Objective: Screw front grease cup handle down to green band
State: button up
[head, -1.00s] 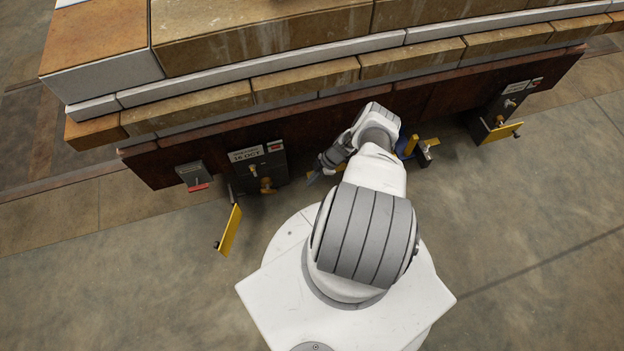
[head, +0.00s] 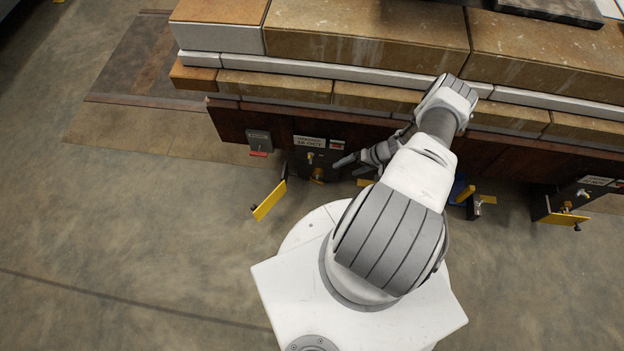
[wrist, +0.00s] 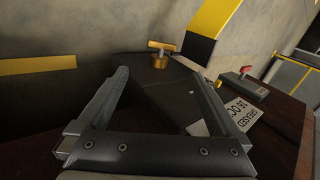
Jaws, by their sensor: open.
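A brass grease cup with a yellow T-shaped handle (wrist: 160,47) stands on the far end of a dark box in the wrist view. In the head view a small brass fitting (head: 318,174) shows at the lower edge of that dark box (head: 303,163). My gripper (wrist: 160,75) is open, its two fingers apart on either side of the box, with the cup beyond the fingertips and nothing between them. In the head view my gripper (head: 347,166) is just right of the box. I cannot make out a green band.
A white label (wrist: 246,112) and a grey box with a red lever (wrist: 238,80) sit to the right in the wrist view. A yellow flap (head: 269,200) sticks out left of the box. A second dark box (head: 570,200) is at far right. Open floor lies left.

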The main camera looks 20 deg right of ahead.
aim_at(317, 181)
jog(key=shift+m, duration=0.6)
jog(key=b+x, duration=0.2)
jog(key=x, duration=0.3)
jog(key=b+x, duration=0.2)
jog(key=x, duration=0.4)
jog(key=b+x, duration=0.3)
jog(key=x, duration=0.3)
jog(key=shift+a+r, duration=0.2)
jog(key=shift+a, duration=0.05)
jog(key=c, duration=1.1)
jog(key=shift+a+r+g+h+p, duration=0.15)
jog(key=shift+r+g+h+p, duration=0.1)
jog(key=shift+g+h+p, duration=0.25)
jog(key=shift+c, duration=0.2)
jog(key=shift+f+g+h, duration=0.1)
jog(key=shift+g+h, duration=0.2)
jog(key=shift+h, duration=0.4)
